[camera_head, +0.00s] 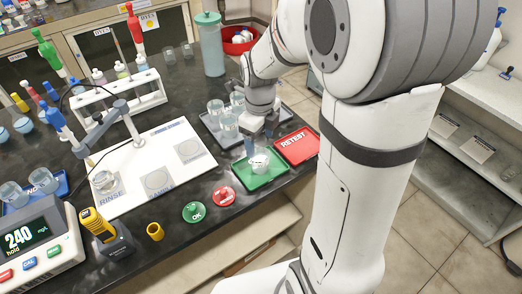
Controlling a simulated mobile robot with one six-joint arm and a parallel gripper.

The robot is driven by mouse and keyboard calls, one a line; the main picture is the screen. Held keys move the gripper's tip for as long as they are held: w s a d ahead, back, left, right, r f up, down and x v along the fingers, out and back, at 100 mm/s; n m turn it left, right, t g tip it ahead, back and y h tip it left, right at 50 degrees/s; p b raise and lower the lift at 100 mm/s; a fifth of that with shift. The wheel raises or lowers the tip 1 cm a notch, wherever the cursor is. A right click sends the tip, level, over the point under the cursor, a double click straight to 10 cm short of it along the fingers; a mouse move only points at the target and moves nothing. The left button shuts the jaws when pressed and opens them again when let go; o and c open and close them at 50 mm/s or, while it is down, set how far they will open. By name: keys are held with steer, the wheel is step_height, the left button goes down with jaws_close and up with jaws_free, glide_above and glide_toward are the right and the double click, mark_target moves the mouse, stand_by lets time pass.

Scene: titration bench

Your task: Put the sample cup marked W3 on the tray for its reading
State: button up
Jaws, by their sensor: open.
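My gripper (259,144) is open and points down just above a clear cup (258,163) on the green tray (250,183). The cup looks upright, with a pale label too small to read. I cannot tell whether the fingers touch it. A red tray (293,158) marked RETEST lies to the right, with no cup showing on it. A grey tray (212,130) behind holds several clear cups (228,125), partly hidden by my arm. No W3 mark is legible. The meter (27,242) at front left reads 240 and "hold".
A white board (128,152) has RINSE and SAMPLE spots, with a glass at RINSE. A jointed stand, a white rack (122,95) and a blue tray (62,187) with clear cups stand left. Green OK (194,212) and red (223,196) buttons sit near the front edge.

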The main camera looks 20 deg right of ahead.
steer(key=s+r+n+t, duration=0.1)
steer(key=s+r+n, duration=0.2)
steer(key=s+n, duration=0.4)
steer(key=s+r+n+t, duration=0.1)
steer(key=s+r+n, duration=0.3)
steer(key=n, duration=1.6)
steer(key=shift+s+d+r+n+t, duration=0.2)
steer(key=shift+s+r+n+t, duration=0.15)
steer(key=shift+s, duration=1.2)
